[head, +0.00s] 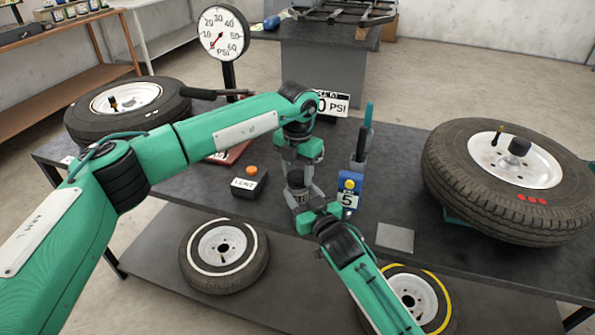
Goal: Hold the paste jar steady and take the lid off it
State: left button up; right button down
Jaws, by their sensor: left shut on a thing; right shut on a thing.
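The paste jar (296,181) is a small dark round thing near the front middle of the grey table, mostly hidden between my two grippers. My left gripper (296,168) points down from above and is shut at the jar's top, where the lid is. The lid cannot be made out clearly behind the fingers. My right gripper (297,197) reaches in from the front, low down, and is shut on the jar's body. The jar looks upright. Whether the lid is apart from the jar cannot be told.
A black box with an orange knob (248,181) stands left of the jar. A blue block with a yellow ball (349,187) stands close on the right. A grey square plate (395,237) lies front right. Large tyres lie left (160,112) and right (455,195). A dial gauge (223,33) stands behind.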

pick_arm(q)
jog(key=n, duration=1)
jog(key=shift+n, duration=0.4)
jog(key=n, duration=0.4)
jog(key=shift+n, duration=0.3)
jog(key=n, duration=0.5)
jog(key=shift+r+n, duration=0.1)
jog(key=shift+n, duration=0.2)
jog(key=shift+r, duration=0.15)
jog(key=shift+r, duration=0.95)
